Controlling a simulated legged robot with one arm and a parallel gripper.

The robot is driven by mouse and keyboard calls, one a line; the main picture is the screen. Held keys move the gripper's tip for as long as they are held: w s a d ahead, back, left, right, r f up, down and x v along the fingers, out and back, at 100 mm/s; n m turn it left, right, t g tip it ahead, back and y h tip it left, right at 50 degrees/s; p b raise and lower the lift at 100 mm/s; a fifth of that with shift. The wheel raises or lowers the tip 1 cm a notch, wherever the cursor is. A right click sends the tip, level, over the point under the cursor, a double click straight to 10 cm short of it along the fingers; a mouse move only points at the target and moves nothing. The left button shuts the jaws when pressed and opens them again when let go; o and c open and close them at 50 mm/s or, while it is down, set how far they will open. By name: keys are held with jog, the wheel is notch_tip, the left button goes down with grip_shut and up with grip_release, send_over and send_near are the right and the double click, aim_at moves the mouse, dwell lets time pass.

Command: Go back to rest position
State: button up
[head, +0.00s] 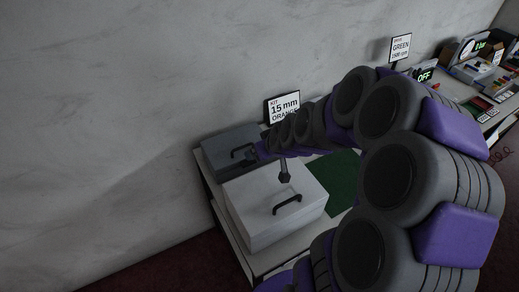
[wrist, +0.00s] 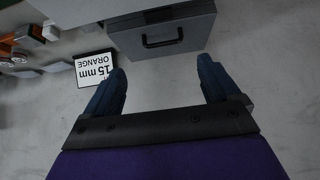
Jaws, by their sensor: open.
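My gripper (wrist: 161,66) is open and empty in the wrist view, its two dark blue fingers apart with bare grey surface between them. A grey case (wrist: 192,28) with a black handle lies ahead of the fingertips. In the head view my arm reaches from the lower right to the table's back left, and the gripper (head: 252,152) is near the grey case (head: 222,148). The arm partly hides the gripper, and I cannot tell there whether it touches the case.
A white box (head: 260,222) with a black handle stands in front of the grey case. A "15 mm ORANGE" sign (head: 283,106) stands behind, against the wall. A green mat (head: 337,172) lies to the right. Another table with a "GREEN" sign (head: 401,47) and several items is further right.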

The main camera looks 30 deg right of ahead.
jog(key=shift+s+r, duration=0.4)
jog(key=shift+a, duration=0.1)
jog(key=s+a+r+g, duration=0.2)
jog(key=s+a+g, duration=0.1)
jog(key=s, duration=0.6)
jog(key=s+a+r+g, duration=0.2)
jog(key=s+a, duration=0.4)
jog(key=s, duration=0.4)
jog(key=s+a+r+g, duration=0.2)
jog(key=s+a+g, duration=0.2)
jog(key=s, duration=0.6)
jog(key=shift+a+g, duration=0.3)
jog(key=shift+a, duration=0.4)
jog(key=shift+a, duration=0.1)
